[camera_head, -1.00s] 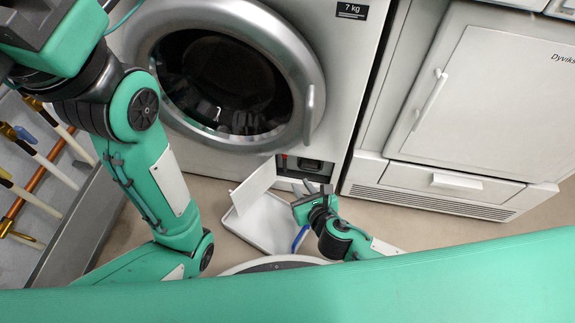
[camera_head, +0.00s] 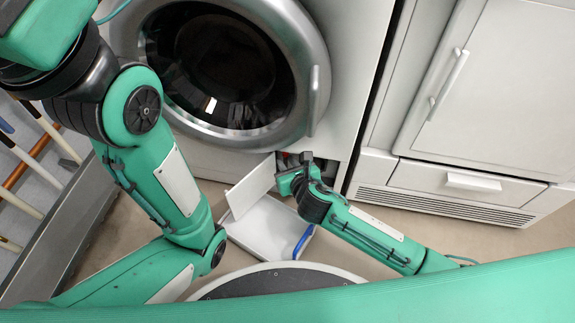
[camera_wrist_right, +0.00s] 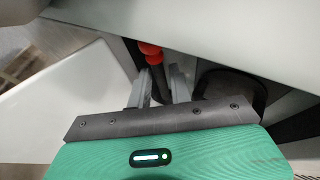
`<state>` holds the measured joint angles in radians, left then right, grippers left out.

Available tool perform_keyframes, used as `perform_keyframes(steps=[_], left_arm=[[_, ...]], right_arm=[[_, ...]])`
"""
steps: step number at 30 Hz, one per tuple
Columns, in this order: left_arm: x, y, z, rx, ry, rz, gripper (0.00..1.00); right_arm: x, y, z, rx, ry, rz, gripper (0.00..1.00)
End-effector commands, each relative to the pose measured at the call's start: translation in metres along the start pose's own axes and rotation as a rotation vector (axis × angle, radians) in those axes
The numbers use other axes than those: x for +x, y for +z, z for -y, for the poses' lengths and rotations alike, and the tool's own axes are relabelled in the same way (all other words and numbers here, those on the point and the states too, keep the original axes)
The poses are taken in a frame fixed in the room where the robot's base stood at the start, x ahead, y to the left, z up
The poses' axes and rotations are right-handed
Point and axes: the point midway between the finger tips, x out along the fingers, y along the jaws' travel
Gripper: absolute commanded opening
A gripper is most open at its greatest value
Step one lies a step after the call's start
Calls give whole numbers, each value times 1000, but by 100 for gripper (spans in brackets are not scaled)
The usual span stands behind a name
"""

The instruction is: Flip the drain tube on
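The drain tube (camera_wrist_right: 149,50) shows in the right wrist view as a dark tube with an orange-red end, inside the opening low on the washing machine. My right gripper (camera_wrist_right: 160,85) is at this opening, with its two fingers apart on either side of the dark tube. A small gap seems to show beside the tube, so I see no firm grip. In the head view my right gripper (camera_head: 287,178) covers most of the opening, and the tube cannot be made out there. My left arm crosses the left side of the head view, but its gripper is not visible.
The open white flap (camera_head: 250,188) stands left of the opening. A white tray (camera_head: 262,238) with a blue item (camera_head: 303,241) lies on the floor below. The washing machine door (camera_head: 311,100) is above, and a white cabinet (camera_head: 470,185) stands to the right.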

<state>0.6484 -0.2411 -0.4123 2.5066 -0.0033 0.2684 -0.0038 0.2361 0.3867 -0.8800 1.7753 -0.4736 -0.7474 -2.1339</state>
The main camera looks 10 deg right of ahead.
Motion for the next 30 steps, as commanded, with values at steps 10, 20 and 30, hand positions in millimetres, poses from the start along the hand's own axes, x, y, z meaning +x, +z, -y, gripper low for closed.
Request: perform_keyframes(steps=[10, 20, 30], left_arm=[[-1, 2, 0, -1, 0, 5, 31], [-2, 2, 0, -1, -1, 8, 31], [-9, 0, -1, -4, 1, 11, 31]], right_arm=[[0, 0, 0, 0, 0, 0, 0], [-1, -2, -1, -14, -8, 22, 0], [-6, -11, -6, -93, -41, 151, 0]])
